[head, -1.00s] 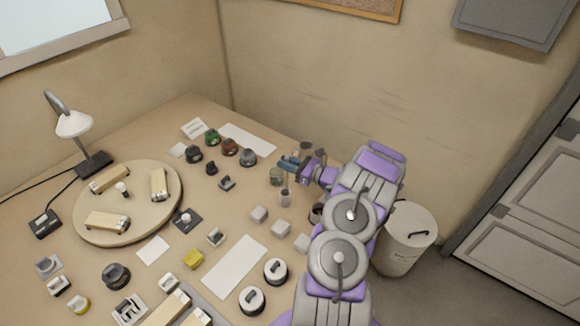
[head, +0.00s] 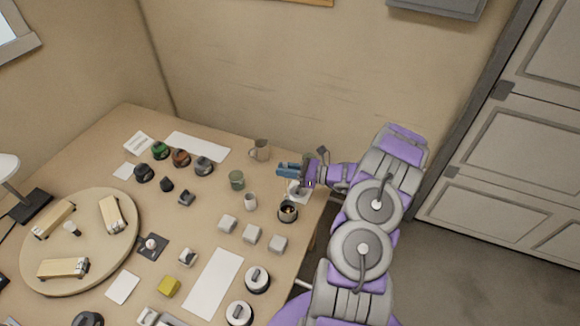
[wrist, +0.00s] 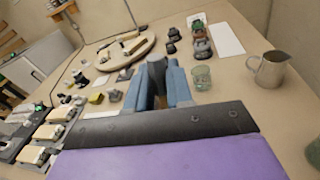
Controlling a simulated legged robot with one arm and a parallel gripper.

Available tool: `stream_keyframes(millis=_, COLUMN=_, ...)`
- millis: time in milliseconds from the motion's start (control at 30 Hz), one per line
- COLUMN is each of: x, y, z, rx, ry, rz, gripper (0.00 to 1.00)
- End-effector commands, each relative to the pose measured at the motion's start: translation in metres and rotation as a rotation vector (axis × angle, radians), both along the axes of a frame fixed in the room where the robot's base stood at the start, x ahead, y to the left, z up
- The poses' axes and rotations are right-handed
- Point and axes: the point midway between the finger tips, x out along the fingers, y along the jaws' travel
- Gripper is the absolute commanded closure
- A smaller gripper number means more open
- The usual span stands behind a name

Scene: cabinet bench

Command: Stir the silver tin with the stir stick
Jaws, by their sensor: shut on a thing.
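My gripper (head: 289,170) is raised over the back right of the bench, its blue fingers pointing left. It also shows in the wrist view (wrist: 164,84), with the fingers close together around something dark. The stir stick cannot be made out clearly between them. I cannot tell for certain which of these is the silver tin.
A metal pitcher (head: 260,150) and a green glass (head: 237,179) stand left of my gripper. A round wooden board (head: 82,240) is at the left. The bench ends just right of the tin.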

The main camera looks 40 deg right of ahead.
Motion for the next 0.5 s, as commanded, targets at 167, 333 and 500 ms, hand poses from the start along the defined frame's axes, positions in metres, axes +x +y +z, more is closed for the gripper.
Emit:
stream_keyframes(millis=167, x=0.0, y=-0.002, z=-0.006, rx=0.002, ry=0.001, rz=0.0, gripper=1.0)
stream_keyframes(millis=333, x=0.002, y=-0.002, z=-0.015, rx=0.001, ry=0.001, rz=-0.002, gripper=1.0)
stream_keyframes(millis=500, x=0.005, y=-0.002, z=-0.026, rx=-0.001, ry=0.001, rz=0.0, gripper=1.0)
